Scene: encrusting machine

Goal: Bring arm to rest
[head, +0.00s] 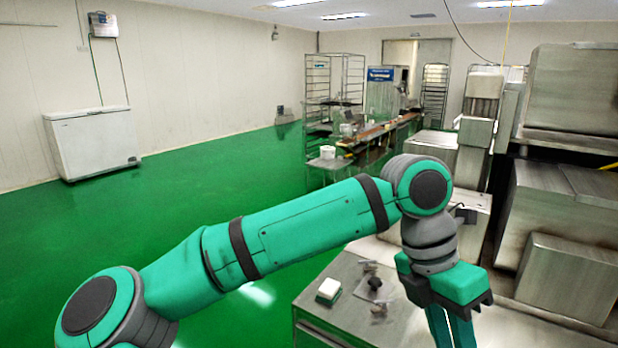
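My green and dark grey arm reaches from the lower left of the head view across to the right. My gripper (449,322) points downward over the right part of a steel table (322,308). Two green fingers show below the gripper body, and their tips run past the bottom edge of the picture. A narrow gap seems to show between the fingers. Whether they hold anything is hidden.
On the table left of my gripper are a small white block (329,289) and several small metal parts (375,284). Steel machinery (570,270) stands close on the right. A white chest (92,143) stands by the left wall. Green floor (215,185) is clear at left.

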